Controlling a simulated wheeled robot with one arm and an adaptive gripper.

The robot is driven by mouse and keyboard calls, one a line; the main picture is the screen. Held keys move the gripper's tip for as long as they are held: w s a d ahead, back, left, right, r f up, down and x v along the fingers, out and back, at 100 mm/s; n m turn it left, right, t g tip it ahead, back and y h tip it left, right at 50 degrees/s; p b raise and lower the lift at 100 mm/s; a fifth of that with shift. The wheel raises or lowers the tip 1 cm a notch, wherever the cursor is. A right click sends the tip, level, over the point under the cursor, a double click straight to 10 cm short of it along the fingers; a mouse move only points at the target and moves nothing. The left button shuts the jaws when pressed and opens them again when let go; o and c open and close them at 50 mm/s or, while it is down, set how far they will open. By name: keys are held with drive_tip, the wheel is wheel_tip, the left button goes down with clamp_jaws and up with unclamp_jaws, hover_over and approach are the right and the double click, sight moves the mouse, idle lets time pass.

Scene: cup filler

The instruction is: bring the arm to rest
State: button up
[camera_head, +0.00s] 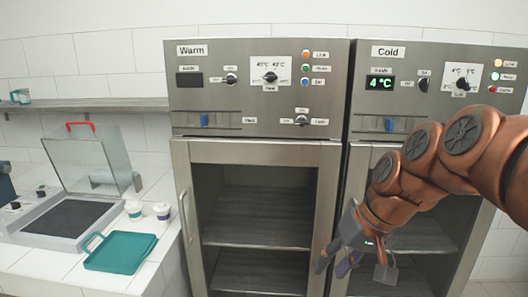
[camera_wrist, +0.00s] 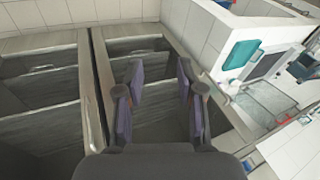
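My arm reaches in from the right edge of the head view, in front of the cabinet labelled Cold (camera_head: 408,52). My gripper (camera_head: 352,265) hangs at its lower end, pointing downward, in front of the cabinet doors. In the wrist view my gripper (camera_wrist: 160,95) has its two purple-padded fingers well apart, with nothing between them. The arm hides part of the Cold cabinet's door and control panel.
The cabinet labelled Warm (camera_head: 258,90) stands left of the Cold one, its door (camera_head: 183,200) apparently shut, shelves empty. Left of it a counter holds a teal tray (camera_head: 120,253), two small cups (camera_head: 134,210) (camera_head: 162,211) and a machine with a raised clear lid (camera_head: 92,160).

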drive_tip(key=s+d+f+g+h, duration=0.2)
drive_tip(key=s+f, duration=0.4)
drive_tip(key=s, duration=0.5)
drive_tip(key=s+d+f+g+h, duration=0.1)
drive_tip(key=s+d+f+h, duration=0.1)
drive_tip(key=s+f, duration=0.5)
drive_tip(key=s+d, duration=0.1)
drive_tip(key=s, duration=0.3)
drive_tip(key=shift+s+m+g+h, duration=0.15)
drive_tip(key=shift+m+g+h, duration=0.15)
drive_tip(key=shift+g, duration=0.1)
drive_tip(key=shift+f, duration=0.1)
